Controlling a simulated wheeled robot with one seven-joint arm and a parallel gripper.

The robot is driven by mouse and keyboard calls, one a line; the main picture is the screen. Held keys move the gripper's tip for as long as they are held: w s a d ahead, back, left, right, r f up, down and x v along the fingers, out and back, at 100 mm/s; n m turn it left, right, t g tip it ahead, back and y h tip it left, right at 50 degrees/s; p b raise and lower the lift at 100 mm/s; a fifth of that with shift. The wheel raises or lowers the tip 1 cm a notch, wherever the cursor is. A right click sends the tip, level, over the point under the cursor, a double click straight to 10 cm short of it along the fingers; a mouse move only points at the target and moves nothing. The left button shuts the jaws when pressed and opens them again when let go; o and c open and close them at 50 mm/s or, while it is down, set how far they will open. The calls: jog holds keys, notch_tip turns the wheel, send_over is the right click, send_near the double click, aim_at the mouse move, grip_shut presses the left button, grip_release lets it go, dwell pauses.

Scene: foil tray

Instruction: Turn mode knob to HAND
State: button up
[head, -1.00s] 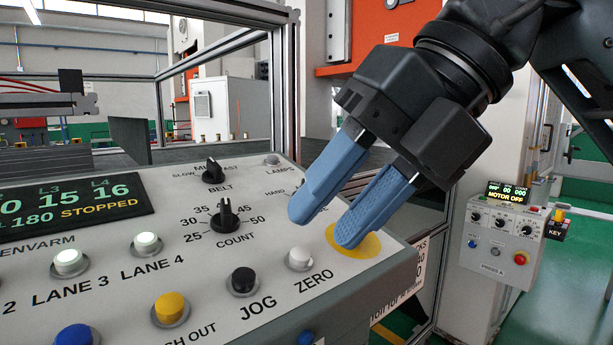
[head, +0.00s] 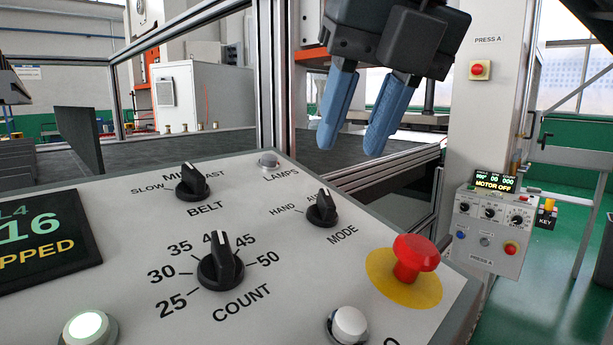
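The MODE knob (head: 322,208) is a small black rotary knob at the right of the slanted grey control panel. HAND is printed to its left, and a label starting with A sits above it, partly hidden by the knob. Its white pointer line faces up, toward the A label rather than HAND. My gripper (head: 350,145) has two blue fingers that are apart with nothing between them. It hangs above and beyond the panel's back edge, up and to the right of the knob, not touching it.
A red mushroom button (head: 415,258) on a yellow disc stands up right of the knob. The COUNT knob (head: 221,262), BELT knob (head: 192,182), LAMPS button (head: 268,160) and white button (head: 347,325) are nearby. A metal frame post (head: 272,80) rises behind the panel.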

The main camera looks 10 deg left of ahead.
aim_at(328, 195)
jog(key=p+x, duration=0.1)
jog(key=x, duration=0.7)
jog(key=shift+w+a+r+p, duration=0.1)
jog(key=shift+w+a+p, duration=0.05)
jog(key=shift+p, duration=0.25)
jog(key=shift+c, duration=0.3)
grip_shut()
